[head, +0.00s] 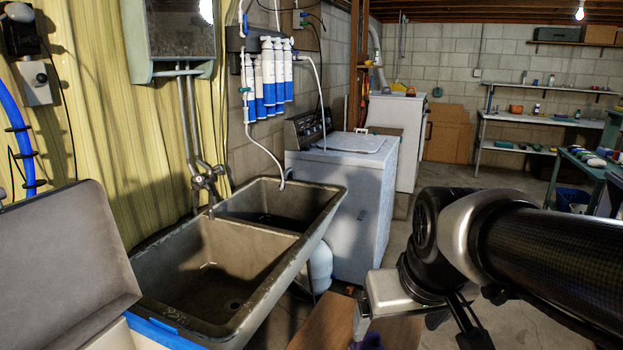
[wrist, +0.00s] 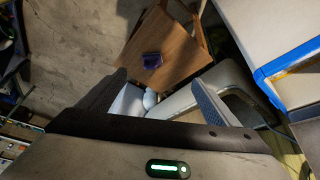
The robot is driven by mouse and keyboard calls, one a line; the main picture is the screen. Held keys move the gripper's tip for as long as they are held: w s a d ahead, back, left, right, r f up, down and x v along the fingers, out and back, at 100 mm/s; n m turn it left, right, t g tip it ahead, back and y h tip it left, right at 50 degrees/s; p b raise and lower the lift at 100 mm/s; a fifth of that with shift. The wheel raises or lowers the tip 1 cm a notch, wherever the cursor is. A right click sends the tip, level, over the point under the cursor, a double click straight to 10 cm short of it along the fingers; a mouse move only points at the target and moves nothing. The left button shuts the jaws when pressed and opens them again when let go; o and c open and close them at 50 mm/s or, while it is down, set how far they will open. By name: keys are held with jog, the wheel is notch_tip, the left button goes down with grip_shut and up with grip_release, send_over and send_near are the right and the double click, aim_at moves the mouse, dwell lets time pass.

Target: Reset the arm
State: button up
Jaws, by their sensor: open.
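My arm (head: 545,245) reaches in from the right side of the head view, and its far end hangs down towards the lower edge. In the wrist view my gripper (wrist: 158,98) is open, with its two dark fingers wide apart and nothing between them. It is above the floor area beside a brown wooden surface (wrist: 165,50). A small dark purple item (wrist: 152,60) lies on that surface, apart from the fingers. The fingertips cannot be made out clearly in the head view.
A double utility sink (head: 210,270) stands at the left with a tap above it. A white washing machine (head: 345,190) stands behind it, below blue and white filter cartridges (head: 268,75). A workbench (head: 535,118) is at the back right. Bare concrete floor (wrist: 70,45) shows left in the wrist view.

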jog(key=s+d+r+m, duration=0.1)
jog(key=s+r, duration=0.1)
jog(key=s, duration=0.5)
notch_tip(320, 180, up, 16)
jog(key=p, duration=1.5)
jog(key=shift+d+f+t+p, duration=0.15)
jog(key=shift+d+t+p, duration=0.1)
jog(key=shift+t+p, duration=0.1)
